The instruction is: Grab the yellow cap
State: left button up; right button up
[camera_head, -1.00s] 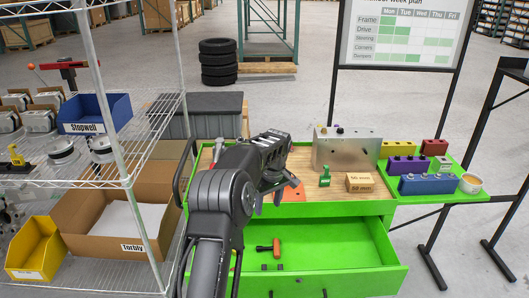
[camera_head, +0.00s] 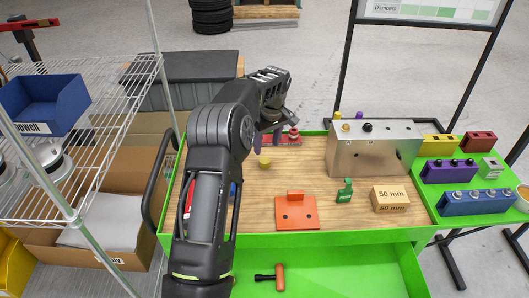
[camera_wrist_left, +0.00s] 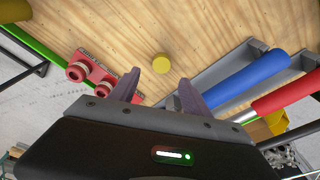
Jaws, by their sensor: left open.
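A small yellow cap (camera_head: 264,163) stands on the wooden tabletop (camera_head: 300,178), just below my left gripper (camera_head: 268,138) in the head view. In the left wrist view the yellow cap (camera_wrist_left: 161,63) lies on bare wood, beyond and roughly between the fingertips. My left gripper (camera_wrist_left: 157,88) is open and empty, its fingers apart and clear of the cap. A smaller yellow piece (camera_head: 346,127) sits on the metal box. My right gripper is out of view.
A red block with round knobs (camera_wrist_left: 92,72) lies left of the fingers; blue (camera_wrist_left: 250,78) and red handles (camera_wrist_left: 285,97) lie right. An orange plate (camera_head: 296,212), green piece (camera_head: 344,191), 50 mm block (camera_head: 390,198) and metal box (camera_head: 372,152) occupy the table.

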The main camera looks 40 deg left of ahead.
aim_at(265, 160)
pick_arm(q)
jog(key=shift+s+d+r, duration=0.1)
jog(key=shift+s, duration=0.05)
jog(key=shift+a+f, duration=0.2)
jog(key=shift+f, duration=1.15)
jog(key=f, duration=0.1)
jog(key=f+p, duration=0.1)
jog(key=f, duration=0.1)
jog(key=f+p, duration=0.1)
jog(key=shift+a+f, duration=0.25)
jog(key=shift+f, duration=0.35)
grip_shut()
